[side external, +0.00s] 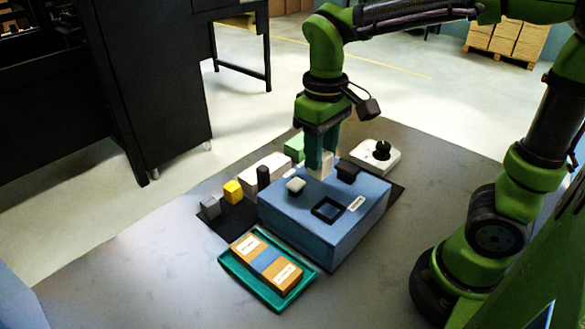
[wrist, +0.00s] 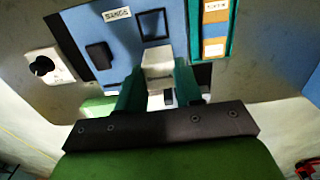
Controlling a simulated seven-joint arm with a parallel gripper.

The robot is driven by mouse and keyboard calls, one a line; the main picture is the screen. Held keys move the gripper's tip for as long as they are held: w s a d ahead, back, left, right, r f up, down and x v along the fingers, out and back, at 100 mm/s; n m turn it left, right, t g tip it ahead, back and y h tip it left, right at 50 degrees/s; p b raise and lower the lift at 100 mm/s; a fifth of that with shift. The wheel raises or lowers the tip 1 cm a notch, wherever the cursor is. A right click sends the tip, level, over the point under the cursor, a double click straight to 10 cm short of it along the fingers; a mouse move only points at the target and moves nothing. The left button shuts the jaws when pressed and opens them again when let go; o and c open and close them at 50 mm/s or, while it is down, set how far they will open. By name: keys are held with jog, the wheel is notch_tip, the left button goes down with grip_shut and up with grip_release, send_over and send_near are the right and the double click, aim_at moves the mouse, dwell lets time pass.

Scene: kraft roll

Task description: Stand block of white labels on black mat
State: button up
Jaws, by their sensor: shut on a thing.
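A pale white block, the block of white labels (side external: 326,165), is between the fingers of my gripper (side external: 320,160) over the rear part of the blue box. In the wrist view the white block (wrist: 158,63) sits between the two teal fingertips, and my gripper (wrist: 158,82) is shut on it. I cannot tell whether its underside touches the blue box. The black mat (side external: 224,222) lies on the table, showing left of the blue box and at its right corner. The blue box covers much of it.
A teal tray (side external: 227,262) stands in front. Yellow (side external: 233,192) and grey (side external: 210,206) blocks stand left. A white knobbed device (side external: 362,155) is behind right.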

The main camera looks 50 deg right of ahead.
jog(key=shift+w+a+f, duration=1.75)
jog(key=shift+w+f, duration=0.95)
jog(key=shift+f, duration=0.2)
jog(key=shift+w+a+f, duration=1.8)
jog(key=shift+w+f, duration=0.95)
jog(key=shift+f, duration=0.15)
jog(key=shift+w+a+f, duration=1.75)
jog(key=shift+w+f, duration=0.95)
jog(key=shift+f, duration=0.2)
jog(key=shift+f, duration=0.8)
jog(key=o, duration=1.1)
jog(key=shift+r, duration=0.1)
